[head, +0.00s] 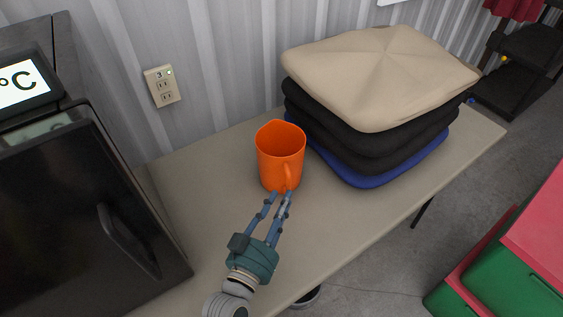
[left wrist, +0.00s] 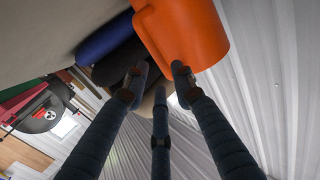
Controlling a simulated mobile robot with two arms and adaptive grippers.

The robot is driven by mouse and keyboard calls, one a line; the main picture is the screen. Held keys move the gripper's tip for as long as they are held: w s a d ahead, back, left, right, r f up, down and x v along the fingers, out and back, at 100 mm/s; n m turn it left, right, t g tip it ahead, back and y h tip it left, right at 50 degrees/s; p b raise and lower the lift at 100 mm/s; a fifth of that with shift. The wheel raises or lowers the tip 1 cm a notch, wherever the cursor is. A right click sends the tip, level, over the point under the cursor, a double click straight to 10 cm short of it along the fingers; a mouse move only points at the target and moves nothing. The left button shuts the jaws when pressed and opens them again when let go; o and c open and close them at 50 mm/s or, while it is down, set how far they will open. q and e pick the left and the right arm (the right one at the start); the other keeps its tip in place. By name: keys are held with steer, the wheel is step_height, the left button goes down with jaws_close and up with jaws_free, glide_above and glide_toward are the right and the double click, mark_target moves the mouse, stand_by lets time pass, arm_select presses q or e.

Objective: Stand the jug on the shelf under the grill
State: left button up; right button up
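The orange jug (head: 280,158) stands upright on the beige table (head: 215,185), its handle facing my left gripper. My left gripper (head: 281,196) is open, its fingertips close in front of the handle. My right gripper is not in view. I see no grill and no shelf under one.
A stack of beige, black and blue cushions (head: 380,75) lies just right of the jug. A black appliance (head: 75,200) with a °C display stands at the left. Green and red crates (head: 510,260) are at the lower right. The table's front is clear.

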mark_target(289, 186)
arm_select(q)
steer(key=shift+x, duration=0.85)
steer(key=shift+p+x, duration=0.4)
steer(key=shift+x, duration=1.95)
jaws_close()
